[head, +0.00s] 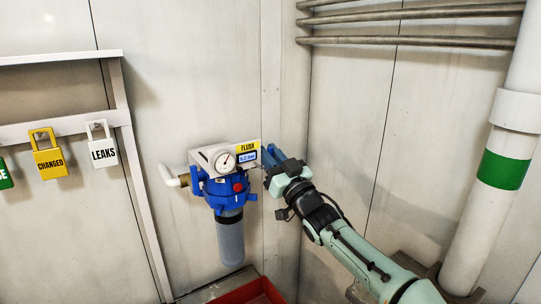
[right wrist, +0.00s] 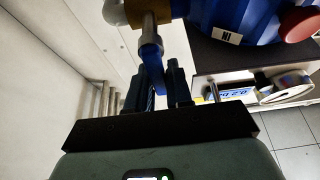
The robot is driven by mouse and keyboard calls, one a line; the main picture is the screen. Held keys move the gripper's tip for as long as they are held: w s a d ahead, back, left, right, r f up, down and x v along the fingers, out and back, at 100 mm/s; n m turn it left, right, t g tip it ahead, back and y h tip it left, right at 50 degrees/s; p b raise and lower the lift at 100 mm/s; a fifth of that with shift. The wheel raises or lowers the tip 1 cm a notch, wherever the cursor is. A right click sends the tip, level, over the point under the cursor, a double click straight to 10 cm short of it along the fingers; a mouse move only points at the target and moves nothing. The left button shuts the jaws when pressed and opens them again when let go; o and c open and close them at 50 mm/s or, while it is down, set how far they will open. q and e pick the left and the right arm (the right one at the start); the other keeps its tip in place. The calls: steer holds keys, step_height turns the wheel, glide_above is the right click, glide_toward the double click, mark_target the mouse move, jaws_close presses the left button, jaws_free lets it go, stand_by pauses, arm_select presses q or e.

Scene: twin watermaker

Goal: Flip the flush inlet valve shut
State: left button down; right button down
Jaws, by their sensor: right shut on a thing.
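The flush filter unit is a blue housing (head: 229,190) with a grey bowl, mounted on the wall in the head view. A blue valve lever (right wrist: 151,55) on a metal stem shows in the right wrist view, beside a brass fitting (right wrist: 150,12) and near an "IN" label (right wrist: 228,37). My right gripper (head: 269,155) is at the right side of the unit in the head view. In the right wrist view its fingers (right wrist: 160,84) are shut on the end of the blue lever. The fingers partly hide the lever's tip. My left gripper is not in view.
A gauge (head: 225,159) and a yellow "FLUSH" plate (head: 247,147) sit on top of the unit. A white pipe (head: 172,177) joins its left side. Tagged padlocks (head: 49,162) hang at the left. A red tray (head: 250,293) lies below. A large white pipe (head: 515,120) stands right.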

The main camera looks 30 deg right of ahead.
steer(key=c, duration=1.1)
jaws_free()
steer(key=shift+a, duration=0.1)
steer(key=shift+m, duration=0.3)
